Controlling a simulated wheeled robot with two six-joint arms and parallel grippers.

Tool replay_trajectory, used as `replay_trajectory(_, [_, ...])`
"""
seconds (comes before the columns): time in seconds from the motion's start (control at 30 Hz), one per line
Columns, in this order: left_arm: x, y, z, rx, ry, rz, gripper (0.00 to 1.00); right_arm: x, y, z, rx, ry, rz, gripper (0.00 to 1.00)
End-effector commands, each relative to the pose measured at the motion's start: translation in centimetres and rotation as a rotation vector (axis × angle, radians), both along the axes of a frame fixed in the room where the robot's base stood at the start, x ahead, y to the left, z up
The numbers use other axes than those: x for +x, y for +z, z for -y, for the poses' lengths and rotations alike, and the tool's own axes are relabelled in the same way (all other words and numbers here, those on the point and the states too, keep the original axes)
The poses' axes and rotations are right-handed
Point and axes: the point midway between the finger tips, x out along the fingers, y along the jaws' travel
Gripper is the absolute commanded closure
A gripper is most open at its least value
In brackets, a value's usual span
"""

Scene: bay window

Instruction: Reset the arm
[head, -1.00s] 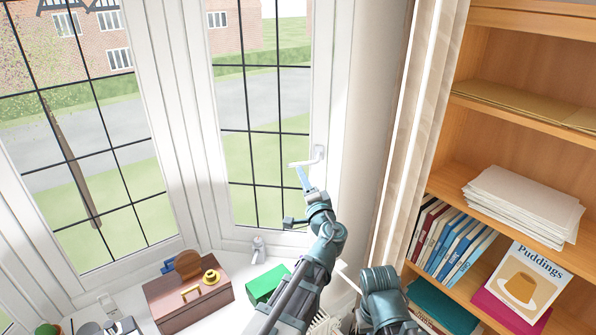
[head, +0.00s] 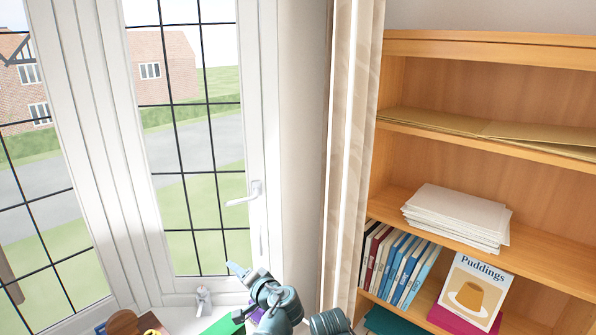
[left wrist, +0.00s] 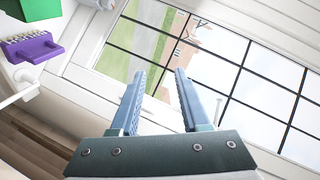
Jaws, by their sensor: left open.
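My left gripper (head: 238,270) shows low in the head view, below the white window handle (head: 243,195) and apart from it. In the left wrist view its two blue-grey fingers (left wrist: 160,76) are spread with nothing between them. Window glass and black glazing bars lie beyond them. The arm behind it runs off the bottom edge of the head view. My right gripper does not show in either view.
A bookcase with books (head: 400,262), a paper stack (head: 455,215) and a Puddings book (head: 470,290) stands right of the curtain (head: 345,150). A green box (left wrist: 38,8) and a purple object (left wrist: 32,50) sit near the window in the left wrist view.

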Motion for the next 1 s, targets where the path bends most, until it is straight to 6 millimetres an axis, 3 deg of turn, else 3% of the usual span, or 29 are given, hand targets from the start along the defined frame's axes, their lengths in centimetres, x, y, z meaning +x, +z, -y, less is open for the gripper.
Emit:
replay_trajectory(0.03, [-1.7,-4.4,0.1,-0.080,0.037,-0.063,0.54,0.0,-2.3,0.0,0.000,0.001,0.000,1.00])
replay_trajectory(0.2, [-7.7,-14.9,2.7,-0.357,0.134,-0.335,0.54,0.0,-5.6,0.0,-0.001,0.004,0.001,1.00])
replay_trajectory(0.3, [-11.6,-19.7,5.4,-0.502,0.156,-0.508,0.54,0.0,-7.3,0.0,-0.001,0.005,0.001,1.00])
replay_trajectory(0.4, [-15.2,-23.2,8.2,-0.623,0.158,-0.669,0.54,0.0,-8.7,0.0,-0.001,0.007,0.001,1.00])
replay_trajectory(0.5, [-18.1,-25.2,10.6,-0.713,0.147,-0.799,0.54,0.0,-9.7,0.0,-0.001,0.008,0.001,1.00])
replay_trajectory(0.63, [-20.3,-26.2,12.5,-0.782,0.131,-0.904,0.54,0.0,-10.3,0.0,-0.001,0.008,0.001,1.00])
replay_trajectory(1.0, [-21.1,-26.3,13.3,-0.808,0.122,-0.943,0.54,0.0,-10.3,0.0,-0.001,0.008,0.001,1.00])
